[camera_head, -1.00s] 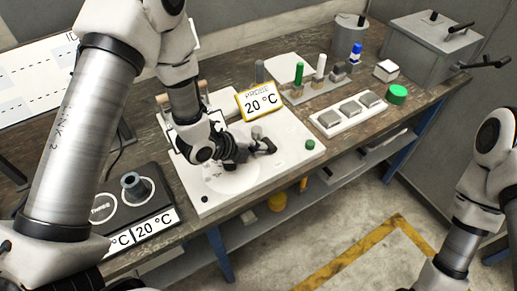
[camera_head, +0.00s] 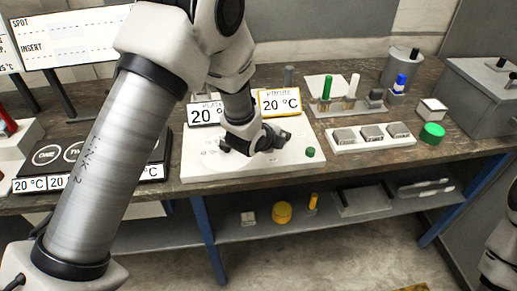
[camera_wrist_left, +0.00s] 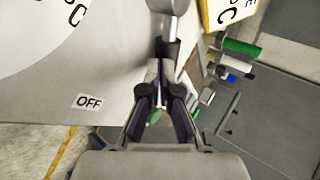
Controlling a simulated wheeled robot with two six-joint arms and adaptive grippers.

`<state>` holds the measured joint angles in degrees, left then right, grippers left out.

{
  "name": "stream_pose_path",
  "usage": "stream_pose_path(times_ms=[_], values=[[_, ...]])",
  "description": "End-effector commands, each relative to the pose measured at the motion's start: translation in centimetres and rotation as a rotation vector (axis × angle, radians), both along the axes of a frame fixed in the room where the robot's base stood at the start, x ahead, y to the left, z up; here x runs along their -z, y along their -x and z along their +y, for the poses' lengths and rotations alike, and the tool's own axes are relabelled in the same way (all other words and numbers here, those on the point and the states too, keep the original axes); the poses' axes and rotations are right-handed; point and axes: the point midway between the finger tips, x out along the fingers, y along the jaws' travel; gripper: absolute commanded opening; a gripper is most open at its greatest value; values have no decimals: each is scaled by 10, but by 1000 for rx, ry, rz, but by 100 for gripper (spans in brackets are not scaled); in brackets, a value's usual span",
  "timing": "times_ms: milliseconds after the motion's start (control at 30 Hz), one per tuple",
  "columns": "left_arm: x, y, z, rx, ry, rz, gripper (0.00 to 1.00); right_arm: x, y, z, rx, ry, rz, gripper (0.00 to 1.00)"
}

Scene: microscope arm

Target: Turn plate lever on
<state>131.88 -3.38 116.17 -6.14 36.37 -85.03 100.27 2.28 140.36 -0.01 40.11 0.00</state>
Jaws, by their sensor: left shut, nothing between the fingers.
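The white plate unit (camera_head: 196,170) stands on the bench, with a round disc and a small green knob (camera_head: 310,152) on top. My left gripper (camera_head: 284,136) is low over its right part. In the left wrist view my left gripper (camera_wrist_left: 161,68) is shut and empty, its fingers pointing towards a grey metal post with a rounded end (camera_wrist_left: 167,24), which looks like the lever. I cannot tell whether they touch. An OFF label (camera_wrist_left: 89,101) lies left of the fingers. In the head view the lever cannot be told apart from the gripper.
Signs reading 20 °C (camera_head: 280,101) stand behind the unit. A white tray with grey blocks (camera_head: 372,137) and a green cylinder (camera_head: 432,132) are to its right, a black panel (camera_head: 152,172) to its left. A rack with upright tubes (camera_head: 340,105) is behind.

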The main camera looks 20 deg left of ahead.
Motion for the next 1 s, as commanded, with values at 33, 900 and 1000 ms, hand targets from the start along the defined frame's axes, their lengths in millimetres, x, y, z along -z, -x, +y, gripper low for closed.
stream_pose_path(times_ms=[33, 900, 1000], values=[[3, -3, -2, -9, -2, -2, 0, 7, 0, 0, 0, 0, 0, 40], [0, -26, -12, -4, 0, 0, 0, 23, 0, 0, 0, 0, 0, 40], [0, -26, -12, -4, 0, 0, 0, 23, 0, 0, 0, 0, 0, 40]])
